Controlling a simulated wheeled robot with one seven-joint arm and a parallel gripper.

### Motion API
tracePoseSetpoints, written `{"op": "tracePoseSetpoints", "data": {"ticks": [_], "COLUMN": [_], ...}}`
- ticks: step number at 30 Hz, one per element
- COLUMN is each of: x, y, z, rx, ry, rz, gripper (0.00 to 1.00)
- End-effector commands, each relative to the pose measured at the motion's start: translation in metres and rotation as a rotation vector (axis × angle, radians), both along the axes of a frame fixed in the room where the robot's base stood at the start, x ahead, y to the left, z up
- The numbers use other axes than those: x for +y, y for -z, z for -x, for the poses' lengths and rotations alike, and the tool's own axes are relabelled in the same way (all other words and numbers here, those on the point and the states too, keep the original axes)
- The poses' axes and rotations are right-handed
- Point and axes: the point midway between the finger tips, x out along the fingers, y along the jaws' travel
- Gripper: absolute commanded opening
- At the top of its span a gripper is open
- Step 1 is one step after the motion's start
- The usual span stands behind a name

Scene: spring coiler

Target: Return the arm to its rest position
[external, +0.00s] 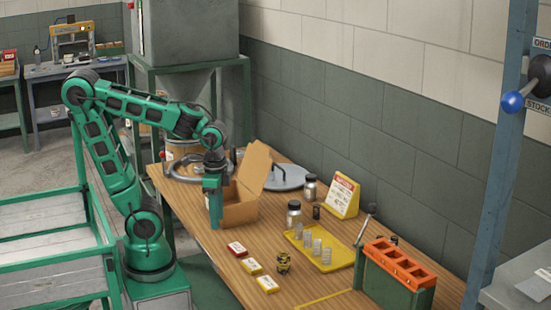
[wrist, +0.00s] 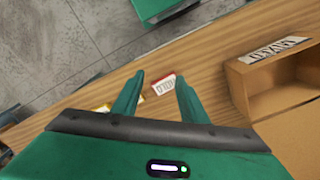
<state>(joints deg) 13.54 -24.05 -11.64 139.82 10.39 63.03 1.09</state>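My green arm reaches over the left end of the wooden table from its base at the left. My gripper (external: 215,222) points down just left of the open cardboard box (external: 241,213). In the wrist view my gripper (wrist: 160,82) shows two green fingers spread apart with nothing held between them. A red and white small box (wrist: 164,84) shows between the fingers, lying on the table beyond them. The cardboard box (wrist: 275,82) is at the right of the wrist view. I cannot tell whether the gripper touches it.
On the table (external: 215,258) lie the red box (external: 237,249), yellow boxes (external: 252,266) and a dark yellow part (external: 283,262). A yellow tray (external: 337,258) with coils, jars (external: 294,213) and an orange-topped rack (external: 398,265) stand farther right. A green-framed cart (external: 50,240) is beside my base.

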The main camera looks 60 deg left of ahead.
Motion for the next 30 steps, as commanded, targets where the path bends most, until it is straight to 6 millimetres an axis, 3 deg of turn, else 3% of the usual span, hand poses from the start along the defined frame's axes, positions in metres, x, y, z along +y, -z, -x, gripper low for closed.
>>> {"op": "tracePoseSetpoints", "data": {"ticks": [3,8,22,24,30], "x": [0.014,0.020,0.020,0.020,0.020], "y": [0.020,0.030,0.030,0.035,0.035], "z": [0.028,0.041,0.041,0.029,0.028], "rx": [-0.003,-0.003,-0.002,0.012,0.012], "ry": [-0.032,-0.049,-0.049,-0.048,-0.048], "rz": [-0.009,-0.013,-0.012,-0.013,-0.013], "gripper": [0.40,0.40,0.40,0.40,0.40]}}
